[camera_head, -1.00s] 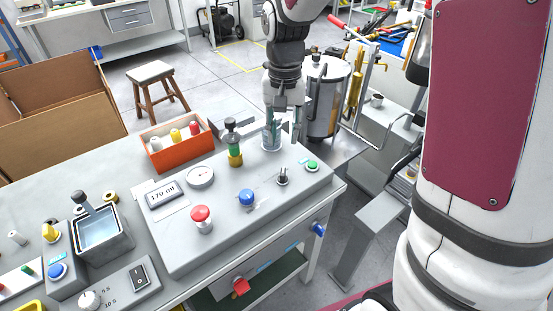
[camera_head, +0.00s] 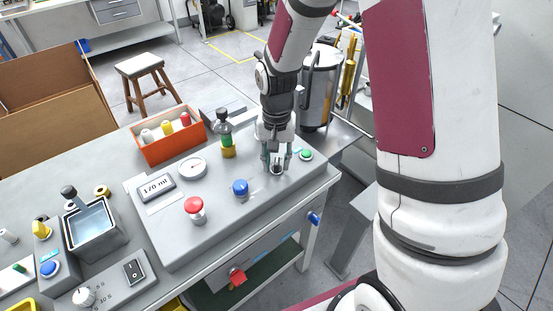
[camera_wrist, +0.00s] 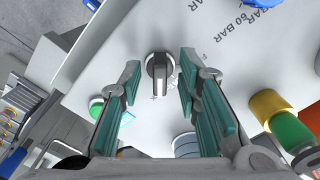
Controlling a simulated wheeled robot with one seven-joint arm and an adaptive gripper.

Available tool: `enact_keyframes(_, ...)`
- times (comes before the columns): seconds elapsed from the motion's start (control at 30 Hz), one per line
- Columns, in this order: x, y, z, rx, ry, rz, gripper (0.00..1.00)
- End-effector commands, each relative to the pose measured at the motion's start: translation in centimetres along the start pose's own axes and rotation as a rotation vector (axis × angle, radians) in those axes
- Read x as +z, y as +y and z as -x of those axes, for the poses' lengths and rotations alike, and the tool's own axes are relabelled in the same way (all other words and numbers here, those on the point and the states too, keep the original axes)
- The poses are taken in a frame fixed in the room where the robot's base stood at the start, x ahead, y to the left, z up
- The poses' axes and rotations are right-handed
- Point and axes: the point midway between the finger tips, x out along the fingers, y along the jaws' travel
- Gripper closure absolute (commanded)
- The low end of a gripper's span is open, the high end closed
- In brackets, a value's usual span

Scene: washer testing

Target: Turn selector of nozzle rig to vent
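The selector is a small dark and silver knob (camera_wrist: 159,72) on the pale grey panel of the rig (camera_head: 180,245). In the wrist view it shows between the fingertips of my gripper (camera_wrist: 159,70), with printed "60 BAR" lettering beyond it. The fingers have teal pads and are spread apart, with a gap on both sides of the knob. In the head view my gripper (camera_head: 276,162) points down over the right part of the panel and mostly hides the knob. I cannot tell its exact height above the panel.
A green button (camera_head: 306,154) sits right of my gripper, a blue button (camera_head: 240,187) and red mushroom button (camera_head: 195,207) to the left. A bottle with a green and yellow body (camera_head: 226,138) stands close behind on the left. A gauge (camera_head: 192,167) and orange box (camera_head: 168,150) are farther left.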

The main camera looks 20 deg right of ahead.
Motion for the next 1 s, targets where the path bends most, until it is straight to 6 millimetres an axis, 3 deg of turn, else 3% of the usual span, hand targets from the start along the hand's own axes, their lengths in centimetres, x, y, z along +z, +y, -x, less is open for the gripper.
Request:
enact_keyframes(0.13,-0.01,0.01,0.03,0.0,0.0,0.0,0.69)
enact_keyframes(0.27,-0.01,0.01,0.04,0.0,0.0,0.0,0.99)
enact_keyframes(0.3,-0.01,0.0,0.04,0.0,0.0,0.0,1.0)
enact_keyframes(0.67,-0.02,0.02,0.07,0.0,0.001,0.026,1.0)
enact_keyframes(1.0,-0.05,0.16,0.15,0.0,0.001,0.223,1.0)
